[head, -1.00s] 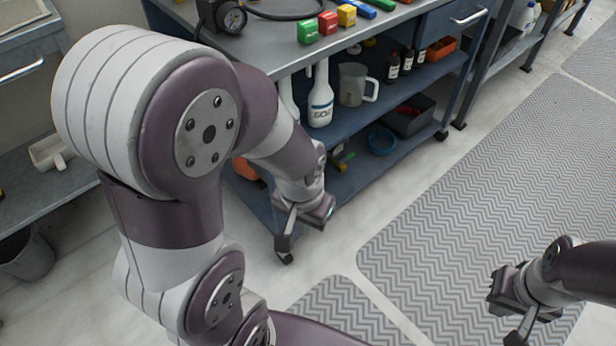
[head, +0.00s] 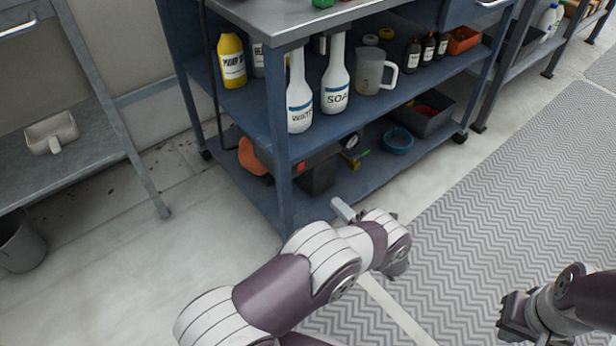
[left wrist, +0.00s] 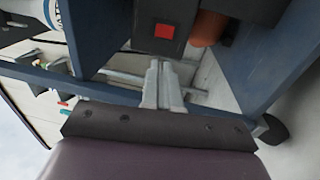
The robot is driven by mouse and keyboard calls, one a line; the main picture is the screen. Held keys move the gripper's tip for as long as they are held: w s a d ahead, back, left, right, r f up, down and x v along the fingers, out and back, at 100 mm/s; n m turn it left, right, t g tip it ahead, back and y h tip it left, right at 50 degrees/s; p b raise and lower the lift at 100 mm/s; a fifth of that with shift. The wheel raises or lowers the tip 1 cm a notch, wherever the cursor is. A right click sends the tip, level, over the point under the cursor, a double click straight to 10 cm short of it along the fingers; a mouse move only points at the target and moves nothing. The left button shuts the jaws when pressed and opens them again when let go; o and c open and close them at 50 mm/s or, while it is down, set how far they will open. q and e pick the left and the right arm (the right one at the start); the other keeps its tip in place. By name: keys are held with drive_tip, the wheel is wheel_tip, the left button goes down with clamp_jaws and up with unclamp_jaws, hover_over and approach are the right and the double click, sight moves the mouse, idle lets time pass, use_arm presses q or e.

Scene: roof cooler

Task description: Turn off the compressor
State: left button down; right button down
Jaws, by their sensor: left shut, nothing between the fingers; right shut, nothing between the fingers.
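The compressor (head: 318,176) sits on the bottom shelf of the blue cart, dark-bodied, with a gauge and brass fitting at its right and an orange part at its left. A small red square switch shows on its front (head: 300,167). In the left wrist view the red switch (left wrist: 165,31) is on a dark housing just beyond my fingers. My left gripper (head: 342,209) is shut and empty, in front of the bottom shelf; its fingertips (left wrist: 161,66) appear below the switch, apparently not touching it. My right gripper (head: 512,322) is shut and empty over the floor mat, far right.
The blue cart's front post (head: 279,165) stands left of the compressor. Floor in front is open.

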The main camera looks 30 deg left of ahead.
sight(301, 165)
use_arm(q)
drive_tip(key=shift+r, duration=0.1)
drive_tip(key=b+x, duration=0.5)
drive_tip(key=x, duration=0.8)
drive_tip(key=shift+w, duration=0.15)
drive_tip(key=shift+w+a+b, duration=0.2)
drive_tip(key=shift+a+b, duration=0.15)
drive_tip(key=shift+a, duration=0.1)
drive_tip(key=shift+r, duration=0.1)
